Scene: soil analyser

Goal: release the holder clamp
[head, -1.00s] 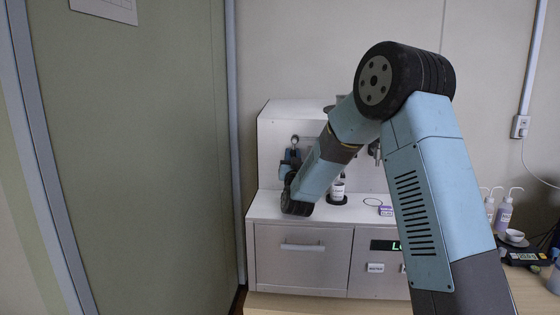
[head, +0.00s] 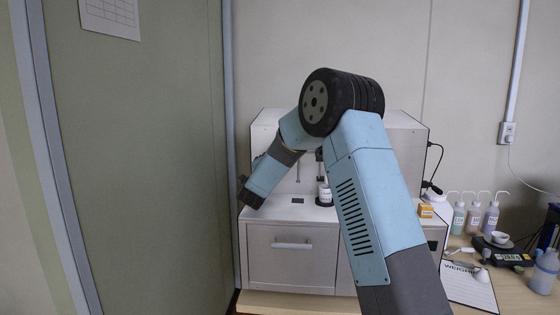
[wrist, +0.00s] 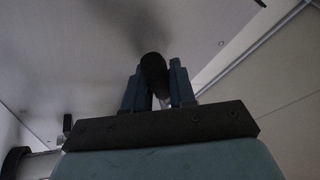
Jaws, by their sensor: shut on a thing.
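In the wrist view, my gripper (wrist: 157,80) has its two blue fingers shut on a black rounded handle (wrist: 152,63). The handle appears to be the clamp's lever, but its link to the clamp is hidden. In the head view my forearm and dark wrist cover the fingers and the handle. The white analyser (head: 275,123) stands against the wall behind my arm. A small white cup (head: 325,194) with a dark band stands on its ledge, just left of my upper arm, under a dark fitting (head: 319,155). I cannot tell the clamp's state.
A grey drawer (head: 291,260) is shut below the ledge. A green wall panel (head: 150,160) stands close on the left.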

